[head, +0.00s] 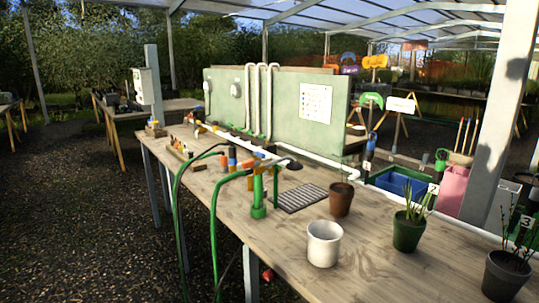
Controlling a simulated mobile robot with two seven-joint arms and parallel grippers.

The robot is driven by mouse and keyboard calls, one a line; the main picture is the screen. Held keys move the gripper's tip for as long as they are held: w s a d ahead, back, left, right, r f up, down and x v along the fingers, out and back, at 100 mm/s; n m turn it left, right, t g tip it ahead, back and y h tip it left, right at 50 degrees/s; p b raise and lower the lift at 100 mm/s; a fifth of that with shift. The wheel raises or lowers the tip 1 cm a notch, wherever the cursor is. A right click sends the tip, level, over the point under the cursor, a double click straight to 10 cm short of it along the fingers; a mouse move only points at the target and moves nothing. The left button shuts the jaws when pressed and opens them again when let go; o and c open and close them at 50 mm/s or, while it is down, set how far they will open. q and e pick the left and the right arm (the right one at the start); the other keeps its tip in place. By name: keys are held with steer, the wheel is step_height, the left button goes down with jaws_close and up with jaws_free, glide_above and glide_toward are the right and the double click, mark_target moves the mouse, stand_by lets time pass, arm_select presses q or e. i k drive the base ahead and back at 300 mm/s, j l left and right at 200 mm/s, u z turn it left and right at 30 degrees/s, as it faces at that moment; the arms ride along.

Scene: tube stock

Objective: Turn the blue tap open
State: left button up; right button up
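Neither of my grippers is in view. A small upright blue piece (232,152) stands among the hose fittings on the wooden bench, with orange parts beside it. It may be the blue tap, but it is too small to tell, and so is whether it is open or shut. A green hose (213,212) and a green stand with an orange top (258,192) are close to it, nearer to me.
The wooden bench (290,255) holds a white pot (323,243), a brown pot (341,199), a green pot with a plant (408,232) and a dark grate (303,197). A green panel with white pipes (276,105) stands behind. Gravel floor (75,220) is open at left.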

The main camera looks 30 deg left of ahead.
mark_target(261, 155)
steer(key=i+j+z, duration=0.1)
steer(key=j, duration=0.25)
steer(key=i+j, duration=0.15)
steer(key=j, duration=0.25)
steer(key=i+j+z, duration=0.15)
steer(key=j, duration=0.6)
steer(key=i+j+z, duration=0.1)
steer(key=j+z, duration=0.2)
steer(key=j, duration=0.45)
steer(key=j+z, duration=0.25)
steer(key=j, duration=0.55)
steer(key=k+j+z, duration=0.15)
steer(key=j, duration=0.25)
steer(key=j+z, duration=0.15)
steer(key=j, duration=0.2)
steer(key=k+j+z, duration=0.1)
steer(key=j, duration=0.25)
steer(key=k+j+z, duration=0.15)
steer(key=j, duration=0.2)
steer(key=k+j+z, duration=0.25)
steer(key=k+j, duration=0.3)
